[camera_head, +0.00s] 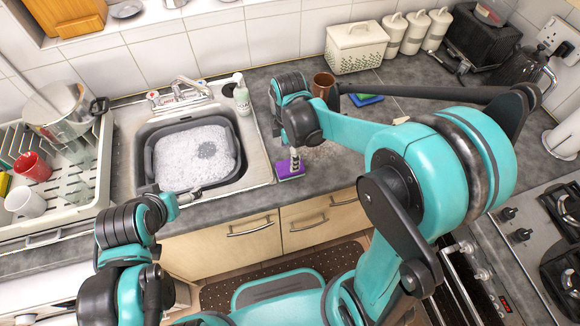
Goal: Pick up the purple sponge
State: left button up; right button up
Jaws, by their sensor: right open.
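The purple sponge (291,171) lies flat on the grey counter, just right of the sink and close to the counter's front edge. My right gripper (295,162) points down directly over the sponge, with its fingertips at or just above it. It is open; whether it touches the sponge cannot be told. The gripper hides part of the sponge's top. My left gripper (188,199) is at the front edge of the sink, well left of the sponge. It is small and partly hidden, so its jaws cannot be made out.
The sink basin (142,165) holds soapy water. A soap bottle (242,98) stands at its back right corner. A brown mug (322,84) and a blue and green sponge (366,99) are behind my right arm. A dish rack (92,182) stands at left.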

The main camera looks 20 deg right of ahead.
jog(key=f+b, duration=0.2)
jog(key=f, duration=0.5)
jog(key=shift+s, duration=0.2)
jog(key=c, duration=1)
jog(key=shift+c, duration=0.2)
jog(key=shift+r, duration=0.15)
notch_tip(320, 180, up, 4)
jog(key=shift+s+d+r+p, duration=0.1)
jog(key=shift+r+p, duration=0.15)
jog(key=shift+p, duration=0.6)
jog(key=s+d+r+p, duration=0.2)
jog(key=s+d+r, duration=0.4)
jog(key=s+d, duration=0.2)
jog(key=shift+s+r+p, duration=0.15)
jog(key=shift+s+p, duration=0.05)
jog(key=shift+p, duration=0.2)
jog(key=shift+a, duration=0.1)
